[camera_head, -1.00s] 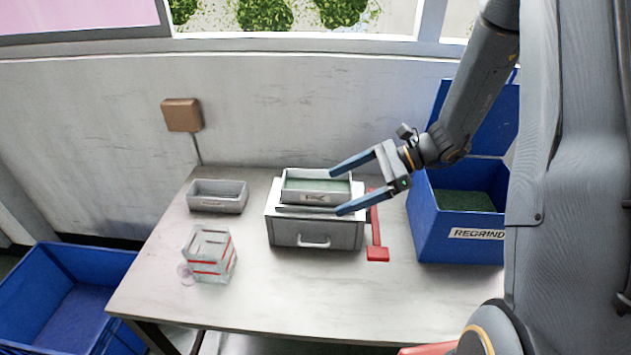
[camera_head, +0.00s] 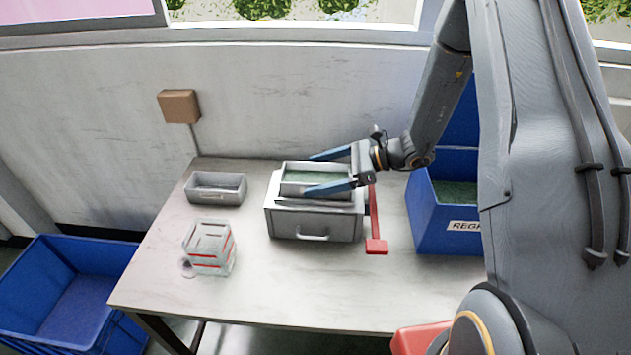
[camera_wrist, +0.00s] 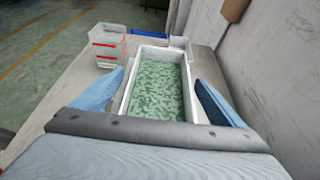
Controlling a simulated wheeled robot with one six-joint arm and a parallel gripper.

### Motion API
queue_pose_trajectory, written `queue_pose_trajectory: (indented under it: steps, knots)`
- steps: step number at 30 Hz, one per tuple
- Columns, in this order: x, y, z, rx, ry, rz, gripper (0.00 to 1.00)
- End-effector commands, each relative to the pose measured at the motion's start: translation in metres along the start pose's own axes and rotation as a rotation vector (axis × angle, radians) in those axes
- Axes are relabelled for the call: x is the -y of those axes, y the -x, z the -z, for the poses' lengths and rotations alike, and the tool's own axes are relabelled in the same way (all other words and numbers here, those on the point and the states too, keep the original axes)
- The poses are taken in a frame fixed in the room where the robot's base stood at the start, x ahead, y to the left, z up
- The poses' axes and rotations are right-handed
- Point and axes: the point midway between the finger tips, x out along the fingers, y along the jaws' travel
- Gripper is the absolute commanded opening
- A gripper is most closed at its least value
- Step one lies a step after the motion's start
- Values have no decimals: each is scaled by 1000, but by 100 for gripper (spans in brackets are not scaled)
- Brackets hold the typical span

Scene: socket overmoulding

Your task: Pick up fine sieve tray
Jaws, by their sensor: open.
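A grey rectangular tray holding green granules (camera_head: 317,190) sits on top of a grey box with a drawer handle (camera_head: 313,225); I take this tray for the sieve tray. In the wrist view the tray (camera_wrist: 190,108) lies between my fingers, its green contents filling its floor. My gripper (camera_head: 320,173) is open, with one blue finger on the far side of the tray and the other on the near side. In the wrist view a gap shows between the right finger and the tray wall.
A second grey tray (camera_head: 215,188) stands left on the table (camera_head: 270,290). A clear container with red bands (camera_head: 209,248) stands in front of it. A red lever (camera_head: 376,245) is right of the drawer box. Blue bins stand right (camera_head: 440,225) and left (camera_head: 70,290).

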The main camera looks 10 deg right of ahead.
Motion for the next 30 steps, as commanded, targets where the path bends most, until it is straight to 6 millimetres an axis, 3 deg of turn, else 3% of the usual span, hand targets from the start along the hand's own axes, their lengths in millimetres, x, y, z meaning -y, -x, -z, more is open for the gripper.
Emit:
queue_pose_trajectory:
  steps: [10, 20, 30]
  knots:
    - [0, -10, 0, -1, 0, 0, 92]
    - [0, -10, 0, -1, 0, 0, 36]
    - [0, -8, -3, 0, 2, 1, 36]
